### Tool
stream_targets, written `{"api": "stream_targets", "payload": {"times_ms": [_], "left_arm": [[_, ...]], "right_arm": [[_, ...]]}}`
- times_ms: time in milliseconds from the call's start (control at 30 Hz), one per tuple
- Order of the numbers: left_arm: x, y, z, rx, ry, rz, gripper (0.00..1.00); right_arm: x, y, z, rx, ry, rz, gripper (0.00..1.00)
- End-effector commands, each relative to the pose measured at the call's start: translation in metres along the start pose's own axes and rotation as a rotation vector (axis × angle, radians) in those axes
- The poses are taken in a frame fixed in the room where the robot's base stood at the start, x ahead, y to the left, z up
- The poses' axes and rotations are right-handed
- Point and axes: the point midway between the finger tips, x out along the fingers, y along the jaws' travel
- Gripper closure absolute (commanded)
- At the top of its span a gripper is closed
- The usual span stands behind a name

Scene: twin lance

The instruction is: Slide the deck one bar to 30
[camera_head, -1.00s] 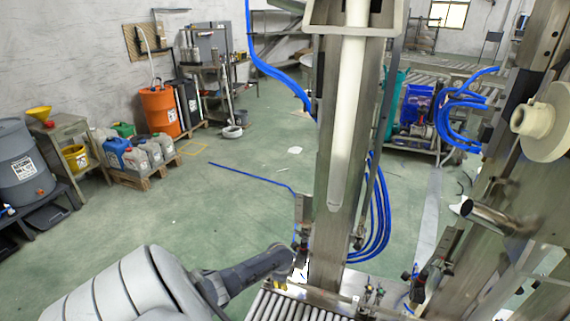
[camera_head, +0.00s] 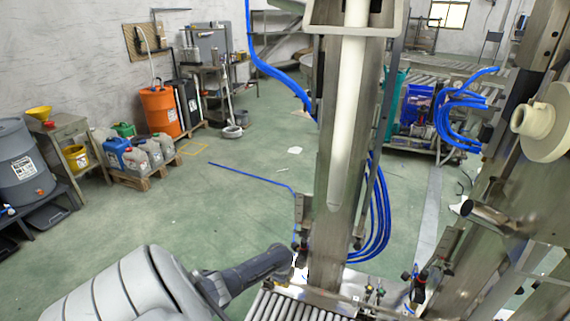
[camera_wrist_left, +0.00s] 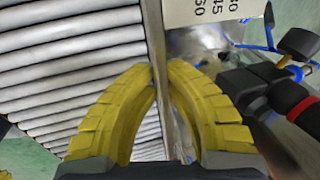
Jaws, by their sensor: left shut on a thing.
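My left gripper (camera_head: 292,260) is low in the middle of the head view, at the near left corner of the roller deck (camera_head: 285,306). In the left wrist view its yellow fingers (camera_wrist_left: 162,75) are shut on a thin upright metal bar (camera_wrist_left: 157,40) beside the grey rollers (camera_wrist_left: 70,80). The bar's exact position against the scale cannot be told. My right gripper is not seen.
A steel column with a white tube (camera_head: 350,110) rises behind the deck. Blue hoses (camera_head: 380,225) hang beside it. A black and red fitting (camera_wrist_left: 285,95) stands close to the right of the fingers. Open green floor (camera_head: 240,190) lies to the left.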

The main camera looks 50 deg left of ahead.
Motion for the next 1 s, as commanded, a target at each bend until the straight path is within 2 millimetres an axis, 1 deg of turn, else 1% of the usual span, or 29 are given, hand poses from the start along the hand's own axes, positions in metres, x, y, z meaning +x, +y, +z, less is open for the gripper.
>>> {"api": "stream_targets", "payload": {"times_ms": [267,700,1000], "left_arm": [[-0.001,0.001,0.001,0.000,0.000,-0.002,1.00],[-0.004,0.014,0.000,0.001,-0.001,0.000,1.00],[-0.004,0.015,0.000,0.001,-0.001,0.000,1.00]], "right_arm": [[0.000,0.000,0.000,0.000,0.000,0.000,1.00],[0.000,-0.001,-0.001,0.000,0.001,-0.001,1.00],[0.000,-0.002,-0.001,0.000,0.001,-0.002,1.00]]}}
